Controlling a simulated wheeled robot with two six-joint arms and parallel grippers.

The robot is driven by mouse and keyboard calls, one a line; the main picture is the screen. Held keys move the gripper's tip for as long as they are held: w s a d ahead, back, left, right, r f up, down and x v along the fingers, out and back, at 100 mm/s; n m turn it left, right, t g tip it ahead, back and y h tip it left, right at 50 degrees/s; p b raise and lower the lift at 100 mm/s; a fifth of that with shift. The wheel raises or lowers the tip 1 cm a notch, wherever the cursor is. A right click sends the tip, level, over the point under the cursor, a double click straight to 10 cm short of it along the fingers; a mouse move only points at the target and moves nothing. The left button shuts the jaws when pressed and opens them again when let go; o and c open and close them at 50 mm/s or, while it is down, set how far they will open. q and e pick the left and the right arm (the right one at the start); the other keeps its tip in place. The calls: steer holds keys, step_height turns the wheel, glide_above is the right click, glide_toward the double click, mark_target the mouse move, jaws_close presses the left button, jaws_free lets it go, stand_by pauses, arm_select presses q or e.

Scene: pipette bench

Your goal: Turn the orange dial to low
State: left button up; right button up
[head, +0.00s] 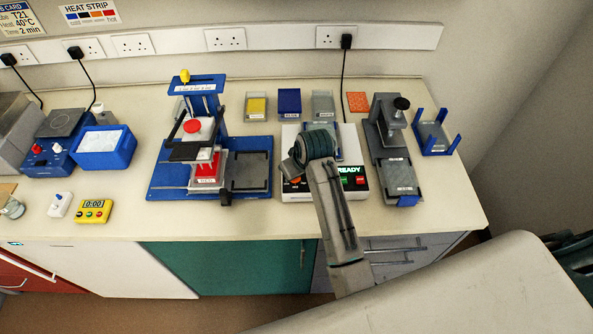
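A white bench device (291,131) with a lit READY display (349,170) stands right of the bench's middle. A small patch of orange, which looks like the orange dial (296,181), shows at the left of its front panel. My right arm reaches over the device from the lower right. Its dark end, my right gripper (291,169), is bent down at the dial's upper edge. The fingers are not clear, and I cannot tell whether they touch the dial. The dial's pointer setting is too small or hidden to read. My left gripper is out of view.
A blue-based press stand (166,181) stands left of the device, and a grey clamp-like stand (376,146) stands right of it. A blue open holder (450,146) is at far right. Small trays line the back. Bare bench lies in front of the press stand.

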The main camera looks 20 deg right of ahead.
stand_by(0.5)
steer(key=o, duration=1)
steer(key=b+v, duration=0.3)
steer(key=v, duration=0.7)
steer(key=shift+s+r, duration=0.15)
steer(key=shift+r, duration=0.2)
